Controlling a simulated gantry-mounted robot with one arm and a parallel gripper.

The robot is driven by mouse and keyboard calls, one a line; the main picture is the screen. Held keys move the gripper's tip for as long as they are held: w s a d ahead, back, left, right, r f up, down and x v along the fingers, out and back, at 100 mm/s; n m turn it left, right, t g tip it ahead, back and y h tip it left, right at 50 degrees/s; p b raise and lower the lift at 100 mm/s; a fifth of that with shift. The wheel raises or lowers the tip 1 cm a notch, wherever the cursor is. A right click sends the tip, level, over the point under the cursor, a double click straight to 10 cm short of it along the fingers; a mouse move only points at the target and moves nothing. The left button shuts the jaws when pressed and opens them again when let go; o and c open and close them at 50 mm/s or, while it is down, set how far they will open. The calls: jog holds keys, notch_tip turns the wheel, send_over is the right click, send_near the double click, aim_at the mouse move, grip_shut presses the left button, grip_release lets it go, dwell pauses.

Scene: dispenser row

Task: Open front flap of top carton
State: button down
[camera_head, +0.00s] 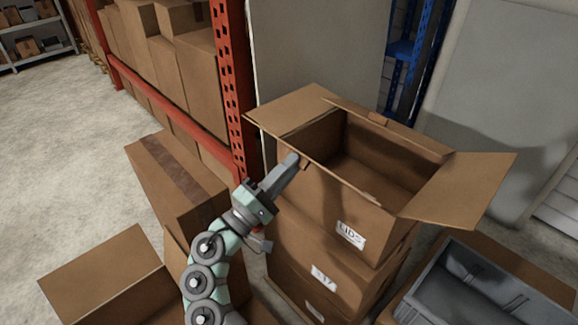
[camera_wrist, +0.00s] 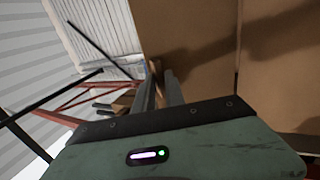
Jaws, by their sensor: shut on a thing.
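The top carton (camera_head: 330,213) is a brown box with a white label reading LIDS, on top of a stack of cartons. Its dark inside shows from above. The left flap (camera_head: 295,108) and right flap (camera_head: 462,187) are spread outward. The far flap (camera_head: 400,132) shows as a narrow strip with a small tab. The front flap (camera_head: 335,180) shows only as a thin edge along the front, so its angle is hard to tell. My gripper (camera_head: 295,161) is shut on the front flap's small tab near the carton's front left. In the wrist view, my fingertips (camera_wrist: 160,78) meet beside brown cardboard.
An orange rack post (camera_head: 232,85) stands close behind my gripper. A grey bin (camera_head: 470,285) sits at lower right. Open floor (camera_head: 65,150) lies at far left.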

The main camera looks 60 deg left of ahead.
jog(key=c, duration=1.5)
grip_release()
jog(key=shift+s+r, duration=0.1)
jog(key=p+v, duration=0.1)
jog(key=v, duration=0.9)
jog(key=shift+s+d+p, duration=0.1)
jog(key=shift+s+p, duration=0.25)
jog(key=shift+p, duration=0.05)
